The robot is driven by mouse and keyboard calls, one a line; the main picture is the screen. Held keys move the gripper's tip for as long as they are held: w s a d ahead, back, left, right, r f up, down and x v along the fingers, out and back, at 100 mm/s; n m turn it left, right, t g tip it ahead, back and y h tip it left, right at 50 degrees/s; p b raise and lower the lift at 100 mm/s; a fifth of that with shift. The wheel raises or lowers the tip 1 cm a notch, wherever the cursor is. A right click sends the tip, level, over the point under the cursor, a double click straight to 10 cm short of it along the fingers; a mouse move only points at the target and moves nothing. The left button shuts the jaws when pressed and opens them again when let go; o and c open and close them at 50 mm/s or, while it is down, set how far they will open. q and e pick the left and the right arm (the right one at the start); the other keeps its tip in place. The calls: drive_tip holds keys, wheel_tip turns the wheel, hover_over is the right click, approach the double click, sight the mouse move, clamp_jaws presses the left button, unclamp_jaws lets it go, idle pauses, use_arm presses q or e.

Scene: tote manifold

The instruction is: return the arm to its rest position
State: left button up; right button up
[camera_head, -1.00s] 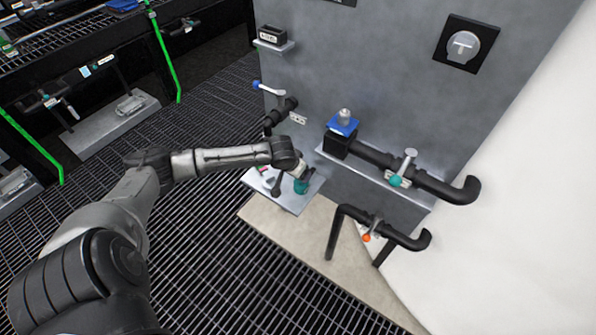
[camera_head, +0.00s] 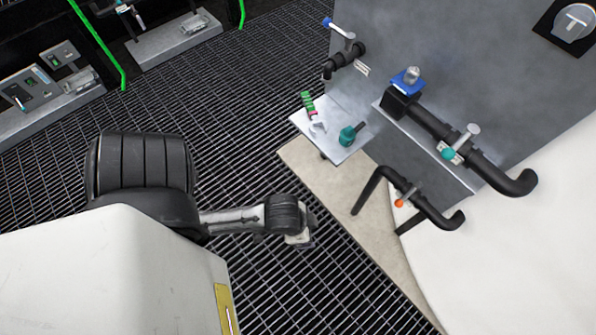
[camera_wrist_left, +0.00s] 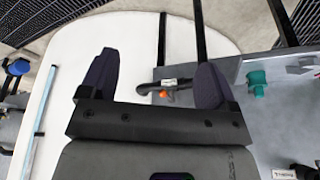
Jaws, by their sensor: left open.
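My left arm reaches in from the left in the head view. Its gripper end (camera_head: 299,238) hangs above the grating, left of the beige floor strip and apart from the pipes and shelf. In the left wrist view the left gripper (camera_wrist_left: 154,80) has its two dark fingers spread wide, with nothing held between them. A pipe with an orange-knobbed valve (camera_wrist_left: 166,92) shows behind the gap, farther off. My right gripper is in neither view.
A small shelf (camera_head: 325,143) holds a teal piece (camera_head: 348,136) and a green-and-white item. Black pipes with a teal-knobbed valve (camera_head: 448,153) and an orange-knobbed valve (camera_head: 399,203) run along the grey wall (camera_head: 470,65). The grating (camera_head: 250,110) between is clear.

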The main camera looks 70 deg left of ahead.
use_arm(q)
drive_tip(key=shift+s+d+r, duration=0.1)
drive_tip(key=shift+s+r, duration=0.2)
drive_tip(key=shift+s, duration=0.2)
drive_tip(key=shift+s+d+r, duration=0.1)
drive_tip(key=shift+s+r, duration=0.2)
drive_tip(key=shift+s, duration=0.2)
drive_tip(key=shift+a, duration=0.1)
wheel_tip(320, 180, up, 46)
drive_tip(key=p, duration=4.6)
drive_tip(key=shift+r, duration=0.15)
